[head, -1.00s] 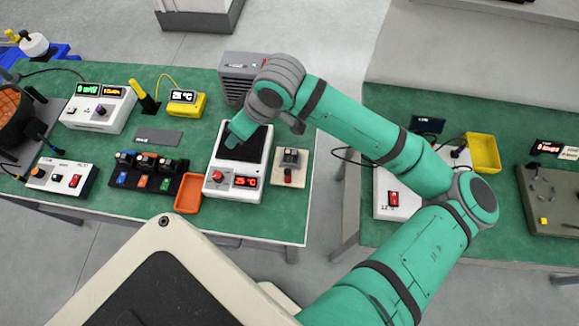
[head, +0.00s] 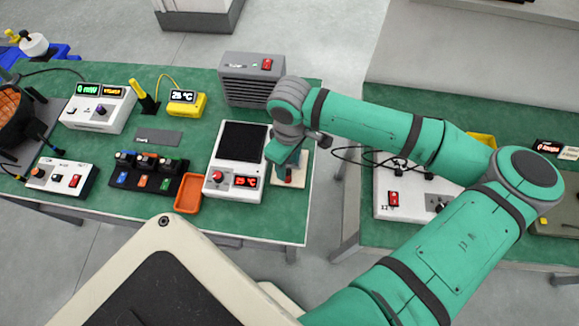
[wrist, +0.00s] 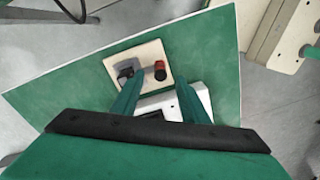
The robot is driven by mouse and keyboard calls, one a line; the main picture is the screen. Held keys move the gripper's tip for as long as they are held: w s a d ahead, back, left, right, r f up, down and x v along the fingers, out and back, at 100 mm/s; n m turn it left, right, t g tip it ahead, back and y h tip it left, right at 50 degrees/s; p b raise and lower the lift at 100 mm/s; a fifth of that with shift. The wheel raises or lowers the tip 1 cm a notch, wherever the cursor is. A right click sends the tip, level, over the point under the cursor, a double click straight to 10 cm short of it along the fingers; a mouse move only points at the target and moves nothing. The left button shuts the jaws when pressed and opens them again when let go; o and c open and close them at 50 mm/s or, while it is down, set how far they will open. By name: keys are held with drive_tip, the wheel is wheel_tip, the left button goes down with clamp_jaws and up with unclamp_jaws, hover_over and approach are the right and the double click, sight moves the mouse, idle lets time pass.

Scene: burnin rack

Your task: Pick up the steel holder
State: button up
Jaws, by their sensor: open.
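My gripper (wrist: 158,76) is open and empty, its two green fingers apart and pointing down at a small beige plate (wrist: 150,50). A grey metal-looking piece (wrist: 127,69) stands on that plate near the left fingertip; it may be the steel holder, but I cannot tell for sure. A red and black knob-like part (wrist: 160,70) stands beside it, between the fingertips in the picture. I cannot tell the fingers' height above the plate. In the head view my gripper (head: 288,165) hides most of the beige plate (head: 289,183) and the grey piece.
A white hotplate unit (head: 221,190) with a black top stands just left of the beige plate. An orange tray (head: 188,193) and a black rack (head: 145,180) lie farther left. A grey vented box (head: 252,80) stands behind. The green table's right edge is close by.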

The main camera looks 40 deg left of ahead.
sight(288, 171)
wheel_tip(288, 171, down, 5)
idle(0.3)
drive_tip(key=shift+s, duration=0.1)
clamp_jaws()
